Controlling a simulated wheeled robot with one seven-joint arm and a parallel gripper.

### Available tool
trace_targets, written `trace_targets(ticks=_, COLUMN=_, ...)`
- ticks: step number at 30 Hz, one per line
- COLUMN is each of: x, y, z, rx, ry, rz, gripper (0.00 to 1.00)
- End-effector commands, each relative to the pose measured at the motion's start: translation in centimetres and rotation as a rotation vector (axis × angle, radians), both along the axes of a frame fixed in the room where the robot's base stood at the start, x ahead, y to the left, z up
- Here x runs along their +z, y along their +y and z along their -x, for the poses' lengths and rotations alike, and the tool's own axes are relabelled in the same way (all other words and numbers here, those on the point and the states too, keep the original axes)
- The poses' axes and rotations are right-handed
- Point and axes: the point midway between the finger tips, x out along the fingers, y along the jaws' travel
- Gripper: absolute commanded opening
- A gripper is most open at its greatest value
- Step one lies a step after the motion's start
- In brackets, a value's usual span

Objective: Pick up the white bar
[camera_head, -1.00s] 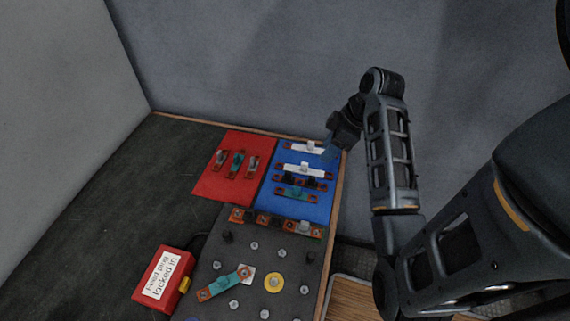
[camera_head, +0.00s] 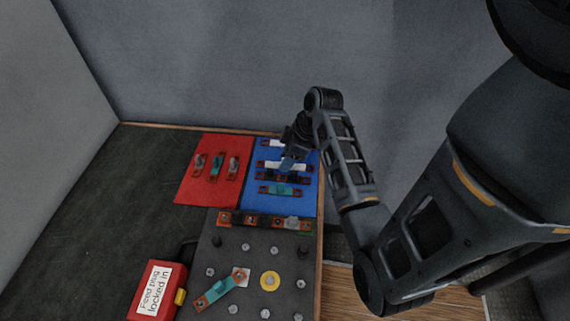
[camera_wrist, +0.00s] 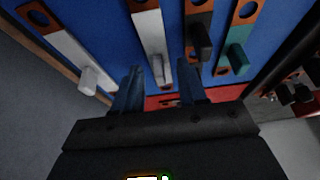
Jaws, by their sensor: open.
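Two white bars with copper-coloured ends and pale upright grips lie on the blue mat (camera_head: 307,207). The rear white bar (camera_head: 269,143) and nearer white bar (camera_head: 266,164) are partly hidden by my gripper (camera_head: 291,162) in the head view. In the wrist view, my gripper (camera_wrist: 160,82) is open and empty. The nearer white bar (camera_wrist: 149,32) lines up with the gap between its fingers, its grip just beyond the tips; I cannot tell the height. The rear white bar (camera_wrist: 62,42) lies left of the fingers.
A black bar (camera_wrist: 199,22) and a teal bar (camera_wrist: 240,35) lie alongside on the mat. A red mat (camera_head: 190,193) with several small bars is to the left. A grey board (camera_head: 225,263) with posts and a red box (camera_head: 152,290) are in front. A wall stands behind.

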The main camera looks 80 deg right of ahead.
Motion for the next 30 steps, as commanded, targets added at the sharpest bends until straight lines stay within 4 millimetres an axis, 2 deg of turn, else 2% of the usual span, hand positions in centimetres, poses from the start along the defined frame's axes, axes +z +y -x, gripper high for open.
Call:
trace_targets(ticks=5, x=0.01, y=0.0, z=0.01, rx=0.0, ry=0.0, rz=0.0, gripper=0.41)
trace_targets(ticks=18, x=0.02, y=0.0, z=0.02, rx=0.0, ry=0.0, rz=0.0, gripper=0.0)
trace_targets(ticks=30, x=0.06, y=-0.01, z=0.0, rx=0.0, ry=0.0, rz=0.0, gripper=0.0)
